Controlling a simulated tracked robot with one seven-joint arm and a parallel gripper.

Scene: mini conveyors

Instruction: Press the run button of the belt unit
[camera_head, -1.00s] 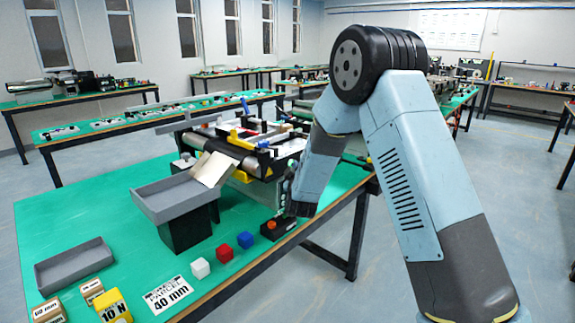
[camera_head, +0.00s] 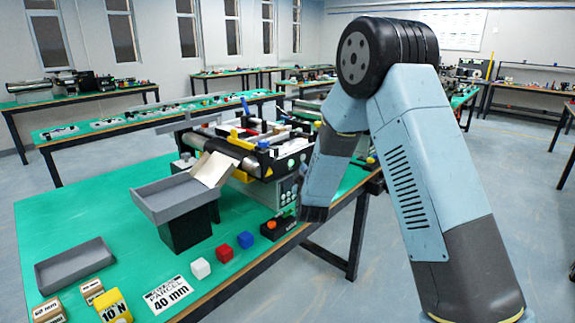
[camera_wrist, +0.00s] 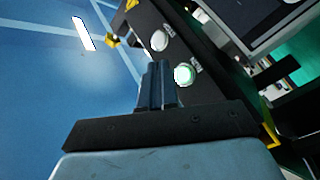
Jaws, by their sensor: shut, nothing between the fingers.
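The belt unit (camera_head: 262,160) stands on the green table, with a roller at its near end. A dark panel on its side carries two round buttons in the wrist view. One is pale white (camera_wrist: 160,40); the other has a bright green ring (camera_wrist: 184,75). Their labels are too small to read, so I cannot tell from lettering which is run. My gripper (camera_wrist: 158,82) is shut and empty. In the wrist view its fingertips appear just left of the green-ringed button, and I see no clear contact. In the head view the dark end of my arm hangs right of the unit, its fingers unclear.
A black box with an orange knob (camera_head: 272,225) sits at the table edge below the unit. A grey tray on a black stand (camera_head: 176,198), a blue cube (camera_head: 245,239), a red cube (camera_head: 224,253) and a white cube (camera_head: 200,268) are left. Floor right of the table is clear.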

